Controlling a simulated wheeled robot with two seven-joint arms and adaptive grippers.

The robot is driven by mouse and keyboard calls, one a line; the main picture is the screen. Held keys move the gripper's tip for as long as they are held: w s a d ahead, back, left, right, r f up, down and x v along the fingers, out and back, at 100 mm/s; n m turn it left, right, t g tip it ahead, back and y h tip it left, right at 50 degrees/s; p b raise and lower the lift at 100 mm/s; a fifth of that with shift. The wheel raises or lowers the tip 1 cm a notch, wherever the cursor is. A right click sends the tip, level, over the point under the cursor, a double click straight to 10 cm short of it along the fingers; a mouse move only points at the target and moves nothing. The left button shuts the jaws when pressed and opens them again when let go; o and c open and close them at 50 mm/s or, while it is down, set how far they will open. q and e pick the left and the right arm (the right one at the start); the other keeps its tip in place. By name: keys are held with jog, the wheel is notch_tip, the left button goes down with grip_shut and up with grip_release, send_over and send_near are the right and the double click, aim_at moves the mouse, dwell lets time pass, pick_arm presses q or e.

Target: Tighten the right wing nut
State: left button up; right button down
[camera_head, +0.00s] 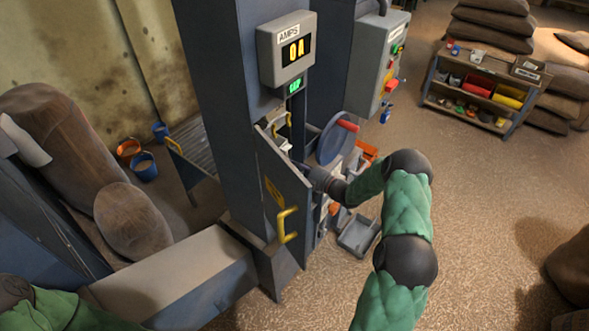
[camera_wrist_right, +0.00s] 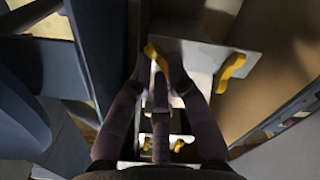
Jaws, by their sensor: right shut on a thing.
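In the right wrist view two yellow wing nuts sit side by side on a pale grey bucket (camera_wrist_right: 200,57). My right gripper (camera_wrist_right: 162,88) is shut on the wing nut on the left of that picture (camera_wrist_right: 175,68). The other wing nut (camera_wrist_right: 231,70) stands clear to the right of the fingers. More yellow pieces (camera_wrist_right: 184,144) show below, partly hidden by my fingers. In the head view my right arm reaches behind the open door (camera_head: 285,195) into the elevator casing, and its fingertips are hidden. My left gripper is out of view.
The door has a yellow handle (camera_head: 286,226) and stands close to my right wrist. A display (camera_head: 287,50) reads 0 A. A control box (camera_head: 378,60), a blue wheel (camera_head: 337,140) and a grey bin (camera_head: 358,235) are nearby.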

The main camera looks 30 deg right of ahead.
jog(key=shift+f+m+b, duration=0.2)
jog(key=shift+m+b, duration=0.15)
jog(key=shift+m, duration=3.95)
jog(key=c, duration=1.2)
grip_release()
jog(key=shift+d, duration=0.1)
jog(key=v, duration=1.2)
